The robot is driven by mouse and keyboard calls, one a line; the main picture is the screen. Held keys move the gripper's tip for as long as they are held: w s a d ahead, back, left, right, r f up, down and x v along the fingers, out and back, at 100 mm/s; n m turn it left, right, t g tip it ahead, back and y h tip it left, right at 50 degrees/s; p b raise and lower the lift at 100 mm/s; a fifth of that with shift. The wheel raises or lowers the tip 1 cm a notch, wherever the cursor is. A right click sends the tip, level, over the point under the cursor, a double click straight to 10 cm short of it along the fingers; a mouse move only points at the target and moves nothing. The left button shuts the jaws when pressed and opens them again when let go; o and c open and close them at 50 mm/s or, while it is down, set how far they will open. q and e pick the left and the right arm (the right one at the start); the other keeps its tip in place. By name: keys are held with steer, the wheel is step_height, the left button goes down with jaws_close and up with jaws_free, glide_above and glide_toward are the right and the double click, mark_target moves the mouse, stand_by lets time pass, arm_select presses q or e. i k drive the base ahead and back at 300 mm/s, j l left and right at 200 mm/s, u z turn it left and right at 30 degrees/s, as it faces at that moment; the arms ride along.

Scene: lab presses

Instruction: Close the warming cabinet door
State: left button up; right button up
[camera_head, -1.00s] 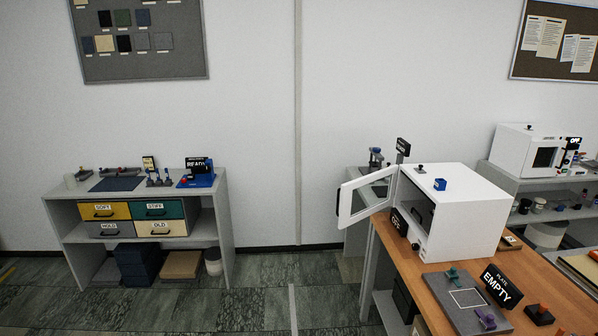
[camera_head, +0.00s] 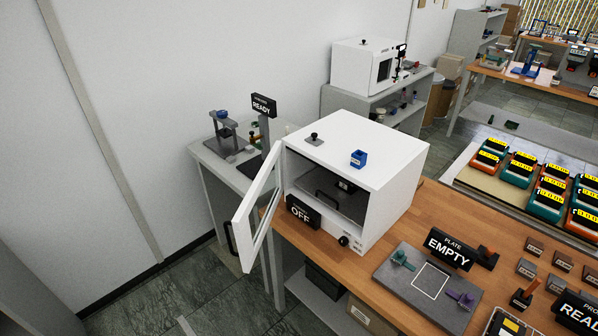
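The white warming cabinet (camera_head: 368,152) stands on the wooden bench in the head view. Its door (camera_head: 258,208), a white frame with a clear pane, is swung wide open on the cabinet's left side and sticks out past the bench edge over the floor. A dark handle (camera_head: 229,240) shows on the door's outer side. The cabinet's inside is exposed, with a dark shelf and a handled item in it. A black "OFF" sign (camera_head: 302,212) sits at the front, below the opening. Neither of my grippers shows in the view.
A grey plate board (camera_head: 405,285) with an "EMPTY" sign (camera_head: 455,248) lies on the bench to the right. A press (camera_head: 228,135) stands on a side table behind the door. Floor is clear at lower left.

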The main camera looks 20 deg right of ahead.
mark_target(248, 249)
steer(key=i+j+z, duration=0.45)
steer(key=j+z, duration=0.15)
steer(key=i+j+z, duration=0.3)
steer(key=j+z, duration=0.3)
steer(key=j, duration=0.15)
steer(key=i+j+z, duration=0.1)
steer(key=j+z, duration=0.2)
steer(key=i+j, duration=0.35)
steer(key=k, duration=0.7)
steer(key=z, duration=0.05)
